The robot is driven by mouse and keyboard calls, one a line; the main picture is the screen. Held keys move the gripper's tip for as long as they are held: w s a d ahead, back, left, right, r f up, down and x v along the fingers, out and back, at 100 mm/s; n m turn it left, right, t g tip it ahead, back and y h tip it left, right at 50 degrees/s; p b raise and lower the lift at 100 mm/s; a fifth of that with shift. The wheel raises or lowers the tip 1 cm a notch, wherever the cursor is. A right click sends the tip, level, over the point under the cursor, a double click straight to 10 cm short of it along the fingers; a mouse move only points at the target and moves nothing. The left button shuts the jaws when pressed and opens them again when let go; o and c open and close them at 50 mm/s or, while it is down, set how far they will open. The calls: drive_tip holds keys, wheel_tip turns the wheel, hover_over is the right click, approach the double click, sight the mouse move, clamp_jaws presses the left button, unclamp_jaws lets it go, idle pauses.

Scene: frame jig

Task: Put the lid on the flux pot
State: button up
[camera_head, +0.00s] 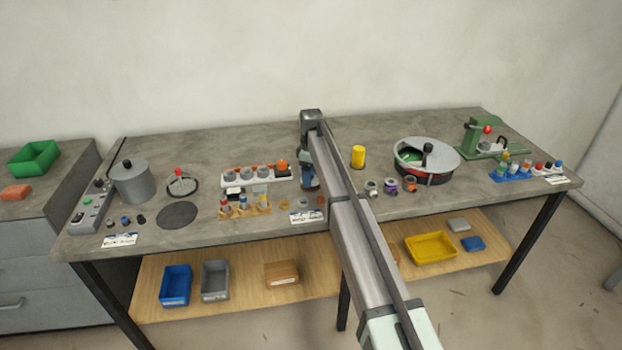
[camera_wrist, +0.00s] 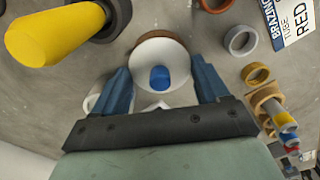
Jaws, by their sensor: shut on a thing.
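My gripper (camera_head: 309,182) is over the middle of the bench. In the wrist view its blue fingers (camera_wrist: 160,78) are shut on the opposite edges of a round white lid with a blue knob (camera_wrist: 160,77). A brown curved edge (camera_wrist: 162,36), seemingly the flux pot, shows just beyond the lid. I cannot tell whether the lid touches it or is above it. In the head view my gripper and arm hide most of the lid and pot. A pale object (camera_wrist: 95,102) is partly hidden behind the left finger in the wrist view.
A yellow cylinder (camera_head: 358,156) stands to the right of my gripper. A white rack (camera_head: 256,174) is close on the left. A label card (camera_head: 306,216) lies in front.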

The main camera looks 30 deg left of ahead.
wheel_tip(320, 180, up, 10)
drive_tip(key=shift+f, duration=0.1)
idle(0.4)
drive_tip(key=w+a+f, duration=0.1)
drive_tip(key=w+a, duration=0.5)
drive_tip(key=w, duration=0.1)
drive_tip(key=shift+s+f, duration=0.1)
drive_tip(key=shift+f, duration=2.55)
drive_tip(key=shift+f, duration=0.2)
drive_tip(key=shift+f, duration=0.35)
drive_tip(key=shift+f, duration=0.1)
drive_tip(key=o, duration=1)
